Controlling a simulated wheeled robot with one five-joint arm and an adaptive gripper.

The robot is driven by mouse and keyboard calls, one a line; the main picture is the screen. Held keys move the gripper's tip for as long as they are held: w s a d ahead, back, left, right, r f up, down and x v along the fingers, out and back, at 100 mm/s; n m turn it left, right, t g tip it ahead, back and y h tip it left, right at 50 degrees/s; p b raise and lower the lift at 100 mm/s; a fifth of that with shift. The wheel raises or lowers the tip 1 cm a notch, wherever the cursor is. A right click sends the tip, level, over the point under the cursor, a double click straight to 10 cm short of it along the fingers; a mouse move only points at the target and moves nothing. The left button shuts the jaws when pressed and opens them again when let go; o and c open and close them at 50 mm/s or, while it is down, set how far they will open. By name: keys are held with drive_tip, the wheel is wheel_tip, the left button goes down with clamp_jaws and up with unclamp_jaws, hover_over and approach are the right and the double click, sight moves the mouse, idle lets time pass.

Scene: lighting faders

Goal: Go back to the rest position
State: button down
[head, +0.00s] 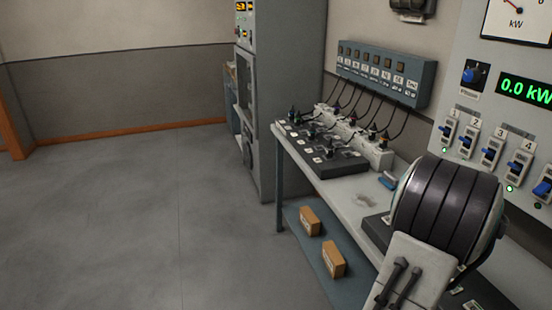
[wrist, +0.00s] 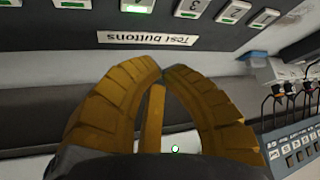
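My gripper (wrist: 161,72) shows in the wrist view as two curved yellow fingers. Their tips meet, and I see nothing held between them. It is in front of a dark panel with an upside-down "Test buttons" label (wrist: 147,38) and a row of pale numbered buttons (wrist: 190,9) with green marks. I cannot tell whether the fingers touch the panel. In the head view, a dark ribbed part of my arm stands at the lower right, over the bench. My gripper does not show there.
The bench (head: 345,205) carries a black plug board (head: 322,152) and white power strips (head: 372,150) with cables. A fader panel (head: 490,155) stands behind my arm, its display reading 0.0 kW. Two cardboard boxes (head: 333,259) lie on the lower shelf. The floor (head: 130,220) at left is clear.

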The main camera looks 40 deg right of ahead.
drive_tip(key=a+f+y, duration=0.1)
drive_tip(key=a+f, duration=0.1)
drive_tip(key=a, duration=0.1)
drive_tip(key=s+a+f+y, duration=0.1)
drive_tip(key=a+f, duration=0.1)
drive_tip(key=a, duration=0.1)
drive_tip(key=s+a+f+g+y, duration=0.1)
drive_tip(key=a+f+y, duration=0.1)
drive_tip(key=a, duration=0.1)
drive_tip(key=shift+a, duration=0.15)
drive_tip(key=s+a+y, duration=0.1)
drive_tip(key=a+y, duration=0.2)
drive_tip(key=a, duration=0.6)
drive_tip(key=w+a+r+n+t+p, duration=0.1)
drive_tip(key=w+a+r+n, duration=0.2)
drive_tip(key=a, duration=0.7)
drive_tip(key=w+a+r+n+t+p, duration=0.1)
drive_tip(key=w+a+r+n+p, duration=0.1)
drive_tip(key=a+r+n, duration=0.4)
drive_tip(key=w+a+r+n+p, duration=0.2)
drive_tip(key=w+a+r+n, duration=0.2)
drive_tip(key=a, duration=1.1)
drive_tip(key=shift+w+a+r+n+t, duration=0.2)
drive_tip(key=shift+w+r+n+t, duration=0.2)
drive_tip(key=shift+n, duration=0.9)
drive_tip(key=shift+d, duration=0.15)
